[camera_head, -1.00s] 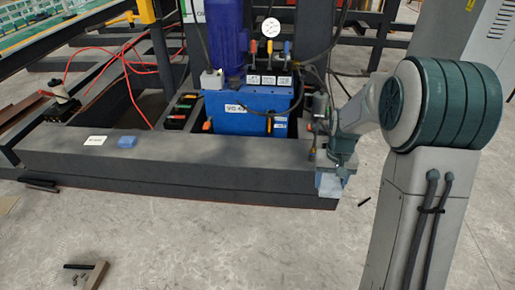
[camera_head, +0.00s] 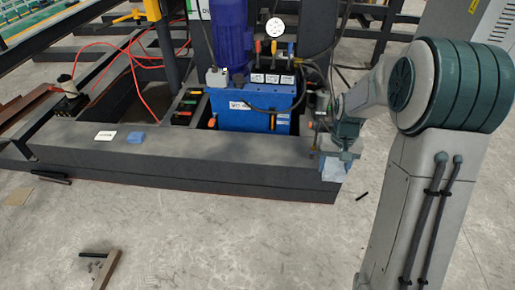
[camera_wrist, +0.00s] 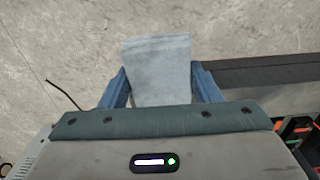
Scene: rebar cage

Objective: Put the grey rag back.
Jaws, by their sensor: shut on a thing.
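The grey rag (camera_wrist: 158,70) is pale blue-grey and hangs as a flat piece between the two blue fingers of my gripper (camera_wrist: 160,88) in the wrist view. My gripper is shut on it. In the head view my gripper (camera_head: 336,158) is at the right end of the dark beam, with the rag (camera_head: 334,173) showing pale below it. The rag appears in front of the beam's end; I cannot tell whether it touches the beam. The rag's upper part is hidden by the gripper.
A brown angled piece (camera_head: 106,268) lies on the floor at lower left. The middle floor is clear.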

